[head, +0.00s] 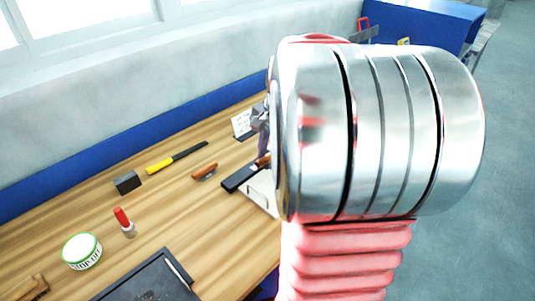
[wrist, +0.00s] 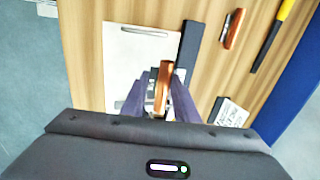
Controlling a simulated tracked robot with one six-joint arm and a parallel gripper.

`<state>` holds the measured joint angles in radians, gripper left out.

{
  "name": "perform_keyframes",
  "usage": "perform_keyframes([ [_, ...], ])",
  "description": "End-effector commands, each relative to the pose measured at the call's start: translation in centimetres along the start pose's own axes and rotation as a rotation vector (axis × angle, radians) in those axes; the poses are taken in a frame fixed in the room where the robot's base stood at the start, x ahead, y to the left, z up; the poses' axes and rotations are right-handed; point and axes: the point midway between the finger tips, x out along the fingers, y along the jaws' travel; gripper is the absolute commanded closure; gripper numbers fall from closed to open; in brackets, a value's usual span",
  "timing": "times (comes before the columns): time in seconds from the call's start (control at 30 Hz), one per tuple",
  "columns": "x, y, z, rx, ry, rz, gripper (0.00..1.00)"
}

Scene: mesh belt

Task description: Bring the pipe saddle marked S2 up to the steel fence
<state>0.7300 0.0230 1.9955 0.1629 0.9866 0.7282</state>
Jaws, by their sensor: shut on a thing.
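My gripper (wrist: 164,98) is shut on an orange-brown pipe saddle (wrist: 162,86), which stands between its two purple-grey fingers in the wrist view. No S2 mark is legible on it. A straight dark bar (wrist: 187,45), apparently the steel fence, lies along the right edge of a white plate (wrist: 125,50). The held saddle is over the plate, left of the bar's near end, with a gap in the picture; its height is unclear. In the head view my arm hides most of the gripper (head: 262,125); the saddle (head: 264,160) and bar (head: 240,178) partly show.
A second orange-brown piece (head: 205,171) lies left of the bar. A yellow-and-black tool (head: 175,158), dark block (head: 127,182), red-capped bottle (head: 124,222), round tub (head: 82,251) and dark tray (head: 148,280) are on the bench. A small printed card (wrist: 230,112) stands near the gripper.

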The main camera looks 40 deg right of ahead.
Motion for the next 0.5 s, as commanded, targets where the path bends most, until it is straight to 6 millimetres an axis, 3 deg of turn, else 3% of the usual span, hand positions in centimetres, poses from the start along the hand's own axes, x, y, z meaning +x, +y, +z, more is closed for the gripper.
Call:
perform_keyframes([
  [0.5,1.4,0.3,0.0,0.0,0.0,-0.001,1.0],
])
